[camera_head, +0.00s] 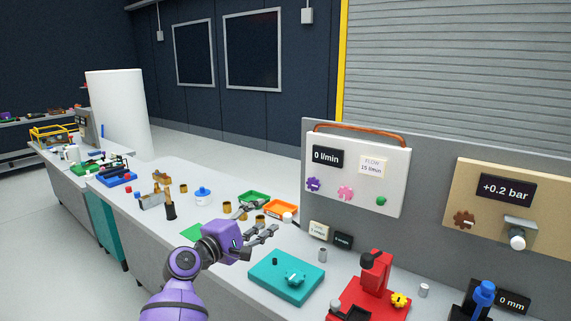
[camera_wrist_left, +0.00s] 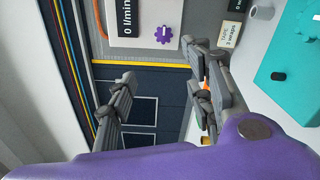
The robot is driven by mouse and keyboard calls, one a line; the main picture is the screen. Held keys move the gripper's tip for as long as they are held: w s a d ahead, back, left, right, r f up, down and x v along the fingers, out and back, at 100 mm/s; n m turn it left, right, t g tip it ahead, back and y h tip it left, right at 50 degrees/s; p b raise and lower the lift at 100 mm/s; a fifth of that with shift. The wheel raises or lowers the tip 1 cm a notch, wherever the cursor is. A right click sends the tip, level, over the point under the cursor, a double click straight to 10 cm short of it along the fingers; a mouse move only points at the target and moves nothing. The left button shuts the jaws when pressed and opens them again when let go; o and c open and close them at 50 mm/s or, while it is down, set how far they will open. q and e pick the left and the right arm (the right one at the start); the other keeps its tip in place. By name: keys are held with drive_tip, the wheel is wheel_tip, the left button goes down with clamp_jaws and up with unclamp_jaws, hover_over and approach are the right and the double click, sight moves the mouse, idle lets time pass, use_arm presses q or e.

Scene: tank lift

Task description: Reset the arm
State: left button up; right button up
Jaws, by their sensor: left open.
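My left gripper (camera_head: 263,219) is at the end of the purple arm, over the workbench (camera_head: 190,181) in the head view. It is open, with nothing between its fingers. Its two grey fingers stand apart in the left wrist view (camera_wrist_left: 160,72), with the dark wall and a white flow panel behind them. The gripper is left of and behind the teal plate (camera_head: 285,281), close to the orange tray (camera_head: 281,208). My right gripper is not in view.
A white panel (camera_head: 385,185) reading 0 l/min and a tan panel (camera_head: 549,200) reading +0.2 bar stand at the right. A red device (camera_head: 375,275) sits in front. Green tray (camera_head: 254,197), blue-lidded jar (camera_head: 203,196) and small brass parts lie behind the gripper.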

use_arm(q)
drive_tip(key=s+a+f+m+y, duration=0.5)
drive_tip(key=s+f, duration=0.3)
drive_tip(key=f, duration=0.4)
drive_tip(key=s+a+f+m+y, duration=0.3)
drive_tip(key=s+a+f+m, duration=0.2)
drive_tip(key=s+f+m, duration=0.5)
drive_tip(key=s+f+g, duration=0.2)
drive_tip(key=s+f, duration=0.4)
drive_tip(key=s, duration=0.4)
drive_tip(key=s+a+f+g+y, duration=0.1)
drive_tip(key=s+f+g, duration=0.1)
drive_tip(key=s+f, duration=0.5)
drive_tip(key=s+a+f+g+y, duration=0.1)
drive_tip(key=s+f, duration=0.5)
drive_tip(key=s, duration=0.8)
drive_tip(key=shift+s+a+f+n+g, duration=0.2)
drive_tip(key=shift+s+f+n+g, duration=0.1)
drive_tip(key=shift+s+f+g, duration=0.1)
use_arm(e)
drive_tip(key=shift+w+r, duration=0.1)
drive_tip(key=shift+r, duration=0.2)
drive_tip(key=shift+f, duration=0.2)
